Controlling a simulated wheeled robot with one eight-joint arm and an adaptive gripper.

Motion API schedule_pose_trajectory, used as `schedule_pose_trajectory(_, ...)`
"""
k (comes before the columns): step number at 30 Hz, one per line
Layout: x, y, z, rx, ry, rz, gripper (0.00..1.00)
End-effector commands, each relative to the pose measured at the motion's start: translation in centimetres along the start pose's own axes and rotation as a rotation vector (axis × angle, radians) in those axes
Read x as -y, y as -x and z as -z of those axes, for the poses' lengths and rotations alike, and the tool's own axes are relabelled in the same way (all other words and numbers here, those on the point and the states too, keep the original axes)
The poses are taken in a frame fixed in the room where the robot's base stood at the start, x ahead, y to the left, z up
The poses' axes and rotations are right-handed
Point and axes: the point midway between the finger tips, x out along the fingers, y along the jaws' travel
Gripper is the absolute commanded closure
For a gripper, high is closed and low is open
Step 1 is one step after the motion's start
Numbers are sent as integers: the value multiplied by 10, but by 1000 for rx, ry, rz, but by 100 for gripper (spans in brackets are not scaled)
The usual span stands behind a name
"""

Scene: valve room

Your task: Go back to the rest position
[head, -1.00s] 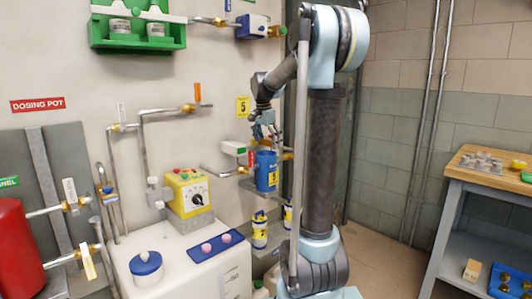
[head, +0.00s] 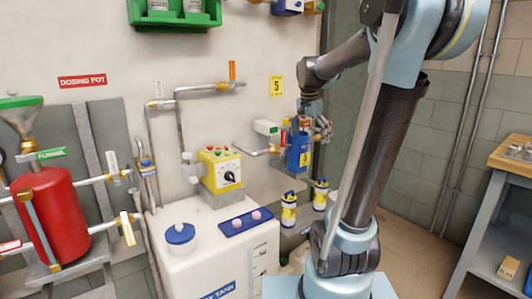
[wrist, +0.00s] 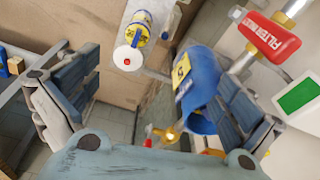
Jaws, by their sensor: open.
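My gripper (head: 318,128) is open beside the upper right of a blue canister (head: 299,152) with a yellow label marked 5, fixed to pipework on the wall. In the wrist view the two fingers stand wide apart around my gripper's opening (wrist: 150,80). The blue canister (wrist: 200,75) shows between them, closer to the right finger and partly overlapping it. I cannot tell whether they touch. My arm runs from the gripper up to the right and down my leaning column.
A red valve handle (wrist: 268,38) sits on a pipe near the right finger. Yellow-and-blue canisters (head: 289,210) stand below. A white tank (head: 205,250) with a yellow control box (head: 221,170) is left, beside a red dosing pot (head: 50,215). A workbench (head: 505,160) stands right.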

Motion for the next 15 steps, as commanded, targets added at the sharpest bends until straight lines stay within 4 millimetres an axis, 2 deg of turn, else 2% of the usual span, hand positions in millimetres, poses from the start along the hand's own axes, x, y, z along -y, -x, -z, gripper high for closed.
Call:
schedule_pose_trajectory(3,-28,-9,-25,2,80,11,0)
schedule_pose_trajectory(8,-61,-25,-58,3,195,28,0)
schedule_pose_trajectory(15,-109,-58,-108,1,371,51,0)
